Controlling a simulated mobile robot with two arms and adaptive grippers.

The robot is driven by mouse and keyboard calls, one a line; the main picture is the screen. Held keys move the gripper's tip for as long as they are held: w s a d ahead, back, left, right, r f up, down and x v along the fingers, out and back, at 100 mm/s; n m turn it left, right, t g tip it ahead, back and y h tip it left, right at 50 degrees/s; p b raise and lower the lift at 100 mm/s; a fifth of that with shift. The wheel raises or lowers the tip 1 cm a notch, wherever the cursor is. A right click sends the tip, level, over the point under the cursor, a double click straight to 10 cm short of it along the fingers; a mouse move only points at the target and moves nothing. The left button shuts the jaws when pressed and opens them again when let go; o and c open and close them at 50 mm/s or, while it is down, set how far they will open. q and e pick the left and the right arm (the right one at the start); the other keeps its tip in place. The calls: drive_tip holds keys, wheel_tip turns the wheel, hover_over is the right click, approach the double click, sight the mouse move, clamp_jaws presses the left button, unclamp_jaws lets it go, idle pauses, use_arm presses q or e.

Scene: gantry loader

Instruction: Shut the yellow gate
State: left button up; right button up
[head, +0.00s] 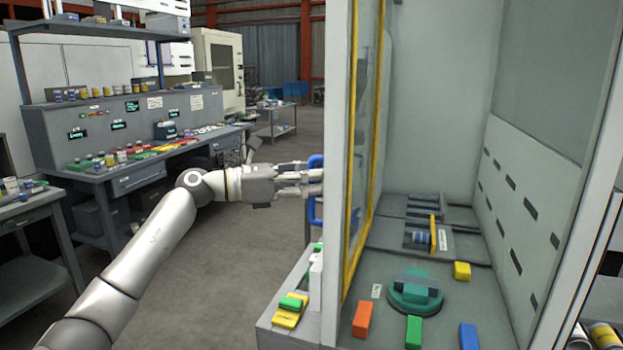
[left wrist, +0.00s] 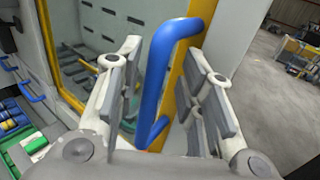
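The yellow gate (head: 353,255) is a yellow-framed clear panel, seen nearly edge-on at the left side of the enclosure in the head view. Its frame also shows in the left wrist view (left wrist: 183,75). A blue bar handle (head: 316,205) is on the gate's outer side. My left gripper (head: 305,178) is at this handle, pointing right. In the left wrist view the blue handle (left wrist: 162,70) stands between the two open fingers, with gaps beside it. The enclosure's inside shows openly to the right of the gate. My right gripper is not in view.
Inside the enclosure are a green round fixture (head: 415,295), a yellow upright plate (head: 433,234) and several coloured blocks. A grey ledge (head: 268,322) with yellow and green blocks is below the handle. A workbench (head: 140,165) stands at the left; open floor lies between.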

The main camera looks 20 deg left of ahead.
use_arm(q)
drive_tip(key=shift+w, duration=0.1)
drive_tip(key=shift+a, duration=0.15)
drive_tip(key=v, duration=1.1)
drive_tip(key=shift+s+a, duration=0.25)
drive_tip(key=shift+a, duration=0.05)
